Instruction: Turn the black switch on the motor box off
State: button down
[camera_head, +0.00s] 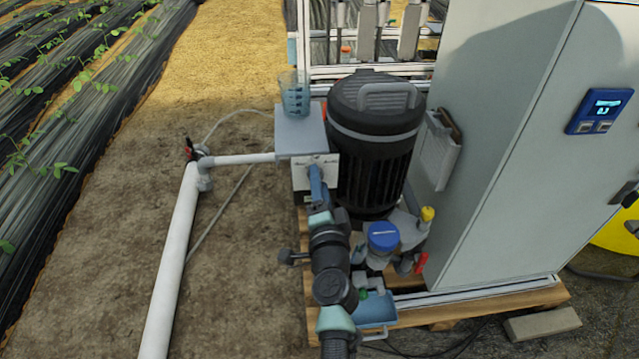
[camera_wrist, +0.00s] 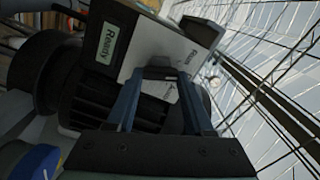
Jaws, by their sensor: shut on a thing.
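The motor box (camera_head: 291,140) is a light grey box on the left side of the black motor (camera_head: 370,150). In the wrist view the fingertips (camera_wrist: 165,74) close around a small dark piece at the face, which appears to be the black switch. The fingers largely hide the switch, so I cannot read its position.
A clear bluish measuring cup (camera_head: 295,95) stands on top of the motor box. A blue-capped fitting (camera_head: 382,236) and a yellow-capped fitting (camera_head: 427,214) are right of my arm. A grey cabinet (camera_head: 500,130) stands at the right. A white pipe (camera_head: 172,270) runs left over bare ground.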

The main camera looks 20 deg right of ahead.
jog(key=shift+f+m, duration=0.15)
jog(key=shift+m, duration=1.75)
jog(key=shift+c, duration=1.4)
grip_release()
jog(key=p+v, duration=0.3)
jog(key=v, duration=1)
